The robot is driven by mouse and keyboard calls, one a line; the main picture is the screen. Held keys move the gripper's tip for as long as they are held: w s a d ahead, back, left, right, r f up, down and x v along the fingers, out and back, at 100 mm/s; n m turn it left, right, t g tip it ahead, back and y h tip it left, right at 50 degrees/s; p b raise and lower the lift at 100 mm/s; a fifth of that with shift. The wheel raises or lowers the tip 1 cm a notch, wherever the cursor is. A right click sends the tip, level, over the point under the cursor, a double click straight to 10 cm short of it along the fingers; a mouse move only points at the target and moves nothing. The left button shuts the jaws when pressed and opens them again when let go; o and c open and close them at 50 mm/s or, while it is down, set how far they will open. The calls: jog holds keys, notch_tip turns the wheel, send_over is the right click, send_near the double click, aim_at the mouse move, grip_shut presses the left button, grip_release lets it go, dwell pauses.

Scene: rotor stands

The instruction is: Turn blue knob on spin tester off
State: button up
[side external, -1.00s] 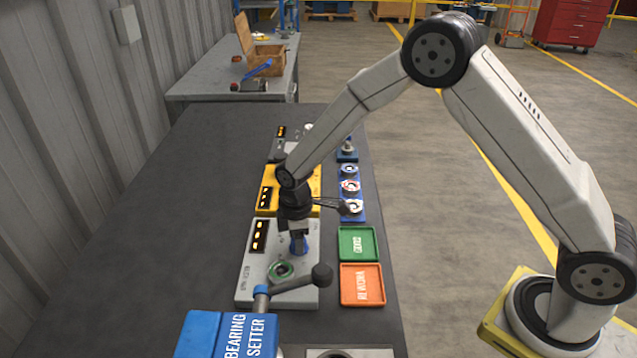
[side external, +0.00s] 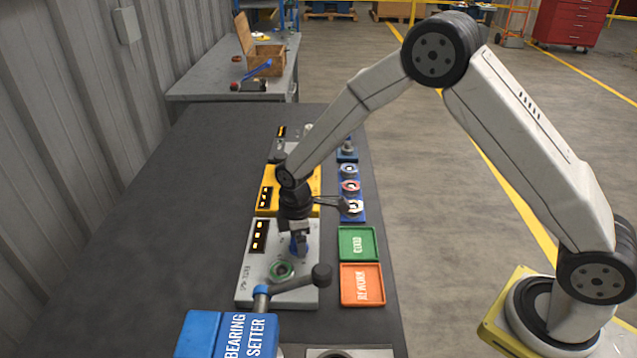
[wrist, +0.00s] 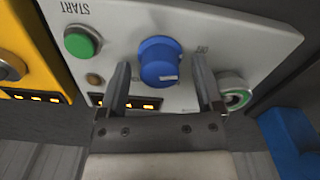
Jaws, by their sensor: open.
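The spin tester is a light grey box (side external: 258,285) on the bench, with a lit display (side external: 259,236). Its blue knob (wrist: 160,62) shows clearly in the wrist view, with a small white mark on its near edge. In the side view the knob is largely hidden by my gripper (side external: 300,240). In the wrist view my gripper (wrist: 162,92) is open, with one finger on each side of the knob and visible gaps between. A green START button (wrist: 80,41) and a small brownish lamp (wrist: 93,78) sit left of the knob.
A green-ringed socket (wrist: 234,95) lies close to the right finger. A yellow box (side external: 314,188) stands behind the tester. The blue bearing setter (side external: 200,335) with its lever is in front. Green (side external: 357,243) and orange (side external: 361,285) trays lie right. The bench's left side is clear.

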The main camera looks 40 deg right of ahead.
jog(key=shift+r, duration=0.1)
jog(key=shift+r, duration=3.8)
jog(key=shift+s, duration=0.1)
jog(key=s+d+r+m+t, duration=0.1)
jog(key=s+d+m, duration=0.3)
jog(key=s, duration=0.5)
jog(key=s+d+r+m+t, duration=0.1)
jog(key=s+d+r+m, duration=0.1)
jog(key=s+d+m, duration=0.3)
jog(key=s+m, duration=0.3)
jog(key=s, duration=0.1)
jog(key=shift+d+t, duration=0.2)
jog(key=shift+t, duration=0.1)
